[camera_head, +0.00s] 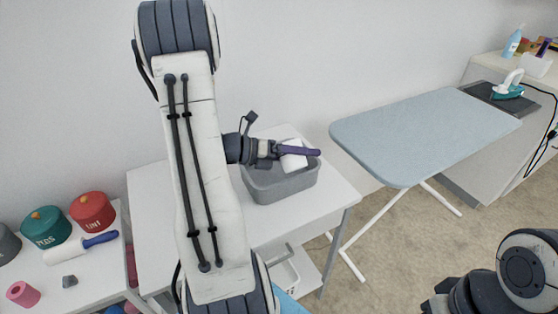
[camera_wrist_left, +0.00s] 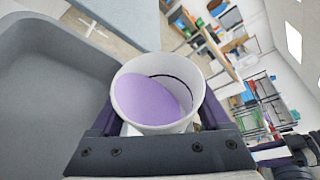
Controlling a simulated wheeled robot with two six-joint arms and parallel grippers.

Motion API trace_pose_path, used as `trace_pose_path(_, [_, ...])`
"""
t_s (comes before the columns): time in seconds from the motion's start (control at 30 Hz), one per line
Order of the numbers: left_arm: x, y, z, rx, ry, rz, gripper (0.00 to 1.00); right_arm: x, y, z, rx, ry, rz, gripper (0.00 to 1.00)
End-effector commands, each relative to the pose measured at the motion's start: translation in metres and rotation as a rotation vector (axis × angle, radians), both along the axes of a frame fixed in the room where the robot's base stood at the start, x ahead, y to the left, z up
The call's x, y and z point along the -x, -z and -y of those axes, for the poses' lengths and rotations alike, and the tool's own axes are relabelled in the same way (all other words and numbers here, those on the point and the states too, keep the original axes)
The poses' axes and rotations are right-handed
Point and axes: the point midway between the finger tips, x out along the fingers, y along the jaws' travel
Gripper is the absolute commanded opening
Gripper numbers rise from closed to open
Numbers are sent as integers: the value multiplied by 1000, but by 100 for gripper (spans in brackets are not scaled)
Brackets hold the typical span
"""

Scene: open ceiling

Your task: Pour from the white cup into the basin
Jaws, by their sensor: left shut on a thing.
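The white cup (camera_head: 293,161) is held over the grey basin (camera_head: 283,188) and looks tilted in the head view. My left gripper (camera_head: 299,150) is shut on the cup, with its purple fingers along the cup's sides. In the left wrist view the cup's open mouth (camera_wrist_left: 155,127) faces the camera between the fingers of the left gripper (camera_wrist_left: 158,112). Purple contents (camera_wrist_left: 148,100) lie inside, toward the basin side. The basin (camera_wrist_left: 45,95) fills the left of that view, and its visible floor looks bare.
The basin stands on a white table (camera_head: 330,205). A blue ironing board (camera_head: 425,130) stands to the right. My left arm hides part of the table.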

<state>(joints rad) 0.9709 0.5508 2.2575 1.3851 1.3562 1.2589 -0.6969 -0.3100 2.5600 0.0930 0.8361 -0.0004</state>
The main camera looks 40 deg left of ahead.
Motion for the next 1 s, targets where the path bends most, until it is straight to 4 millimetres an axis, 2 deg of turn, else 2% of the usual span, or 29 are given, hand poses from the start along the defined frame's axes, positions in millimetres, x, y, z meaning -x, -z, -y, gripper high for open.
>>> trace_pose_path(1.0, [0,-1,-1,113,-1,-49,21,0,2,0,0,0,0,50])
